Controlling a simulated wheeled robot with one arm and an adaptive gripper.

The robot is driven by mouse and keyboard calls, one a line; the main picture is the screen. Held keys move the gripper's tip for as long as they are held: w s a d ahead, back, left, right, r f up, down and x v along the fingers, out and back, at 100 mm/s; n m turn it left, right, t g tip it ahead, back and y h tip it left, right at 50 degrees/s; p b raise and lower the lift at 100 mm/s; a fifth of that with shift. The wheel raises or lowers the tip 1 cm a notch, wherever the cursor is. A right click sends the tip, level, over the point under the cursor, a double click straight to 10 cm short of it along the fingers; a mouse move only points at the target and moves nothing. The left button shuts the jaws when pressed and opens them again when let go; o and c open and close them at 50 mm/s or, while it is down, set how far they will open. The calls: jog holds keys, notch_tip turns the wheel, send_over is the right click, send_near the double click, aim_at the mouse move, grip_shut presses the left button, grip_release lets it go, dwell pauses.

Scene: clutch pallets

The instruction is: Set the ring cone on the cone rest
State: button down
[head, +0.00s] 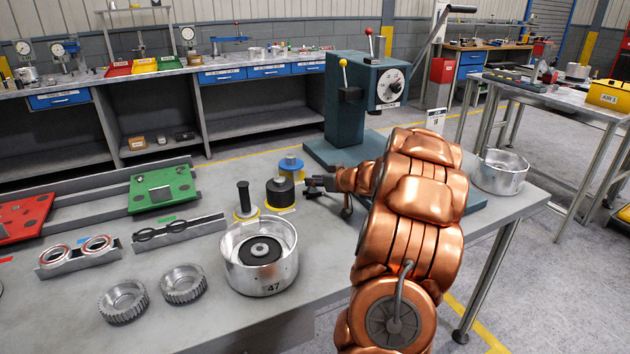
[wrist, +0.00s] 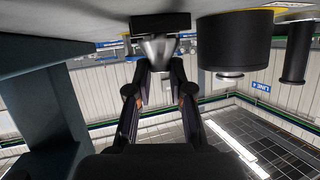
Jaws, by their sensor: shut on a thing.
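My gripper (head: 311,185) reaches left over the bench in the head view, just right of a black cylinder. In the wrist view, which looks upside down, the fingers (wrist: 160,86) are shut on a silver cone (wrist: 159,48), the likely ring cone. Its wide end faces a dark block (wrist: 160,24) at the bench side; I cannot tell whether that block is part of the cone or a separate rest. In the head view the cone is not clearly visible. I cannot single out the cone rest with certainty.
The black cylinder (head: 280,192), a black post (head: 243,198) and a blue round piece (head: 291,165) stand close by. A metal drum (head: 259,277) is in front, a teal press (head: 352,110) behind. Gears (head: 124,300) and a green plate (head: 160,188) lie left.

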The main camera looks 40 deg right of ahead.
jog(key=c, duration=1)
grip_release()
jog(key=shift+s+a+f, duration=0.1)
jog(key=shift+f, duration=0.3)
jog(key=shift+o, duration=0.2)
jog(key=shift+f, duration=0.2)
notch_tip(320, 180, up, 10)
jog(key=p, duration=1.1)
jog(key=w+a+r+g+h, duration=0.2)
jog(key=w+a+r+h, duration=0.1)
jog(key=a+r+h, duration=0.15)
jog(key=s+a+r+m+g, duration=0.2)
jog(key=s+a+r+g, duration=0.1)
jog(key=s+a, duration=0.25)
jog(key=s+a+f+n+g+y, duration=0.1)
jog(key=s+a+f+g, duration=0.1)
jog(key=s+a, duration=0.9)
jog(key=s+a+f+n+g+y, duration=0.1)
jog(key=s+a+g, duration=0.3)
jog(key=s+a, duration=0.7)
jog(key=s+a+f+n+g+y, duration=0.1)
jog(key=s+a+f+g+y, duration=0.1)
jog(key=s+a, duration=1)
jog(key=shift+s+f+g+y, duration=0.35)
jog(key=shift+s+f+g, duration=0.15)
jog(key=shift+g, duration=0.6)
